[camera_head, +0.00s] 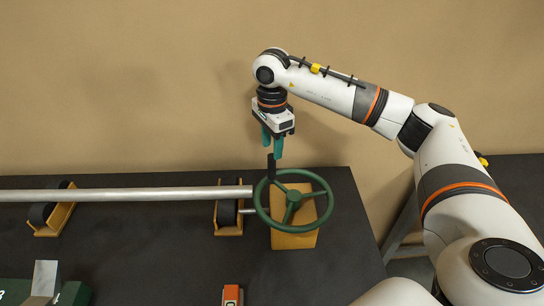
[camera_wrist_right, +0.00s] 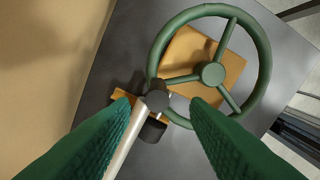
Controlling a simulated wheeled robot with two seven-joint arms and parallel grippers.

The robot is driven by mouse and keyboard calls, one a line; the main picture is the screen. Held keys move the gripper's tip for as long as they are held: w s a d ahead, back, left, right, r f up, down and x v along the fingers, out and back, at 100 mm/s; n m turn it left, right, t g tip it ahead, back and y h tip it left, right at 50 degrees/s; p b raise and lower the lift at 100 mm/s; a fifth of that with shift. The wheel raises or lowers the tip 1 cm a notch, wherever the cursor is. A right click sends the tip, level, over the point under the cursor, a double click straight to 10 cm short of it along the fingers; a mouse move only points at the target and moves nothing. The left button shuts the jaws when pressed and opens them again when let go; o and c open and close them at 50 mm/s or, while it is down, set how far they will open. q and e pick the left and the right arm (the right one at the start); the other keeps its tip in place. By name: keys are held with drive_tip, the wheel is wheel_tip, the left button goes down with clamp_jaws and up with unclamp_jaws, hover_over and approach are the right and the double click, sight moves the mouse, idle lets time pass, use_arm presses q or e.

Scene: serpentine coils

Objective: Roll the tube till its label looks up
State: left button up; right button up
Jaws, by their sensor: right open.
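The long silver tube (camera_head: 120,194) lies level across the rollers on the dark table; no label shows on its visible side. A green handwheel (camera_head: 326,210) stands on a yellow block at the tube's right end. A black upright knob (camera_head: 271,164) rises from the wheel's left rim. My right gripper (camera_head: 272,156) points down over the knob, its green fingers open and empty. In the right wrist view, the knob (camera_wrist_right: 157,96) lies ahead between the spread fingers (camera_wrist_right: 160,120), and the tube (camera_wrist_right: 125,145) shows below it. My left gripper is out of view.
Black rollers in yellow cradles (camera_head: 229,214) stand under the tube at left and near the wheel. A green box (camera_head: 72,293) with a grey plate and an orange-and-white item (camera_head: 232,295) lie along the front. The table between them is clear. A tan wall stands behind.

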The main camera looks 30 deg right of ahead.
sight(272, 162)
wheel_tip(272, 162, down, 6)
drive_tip(key=shift+w+r+p, duration=0.1)
drive_tip(key=shift+r+p, duration=0.05)
drive_tip(key=shift+p, duration=0.7)
drive_tip(key=shift+f, duration=0.45)
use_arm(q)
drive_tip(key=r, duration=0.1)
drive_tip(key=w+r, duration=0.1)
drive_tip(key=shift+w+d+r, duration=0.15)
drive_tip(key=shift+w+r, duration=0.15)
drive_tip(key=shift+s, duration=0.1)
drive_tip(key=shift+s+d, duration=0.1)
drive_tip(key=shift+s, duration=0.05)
use_arm(e)
clamp_jaws()
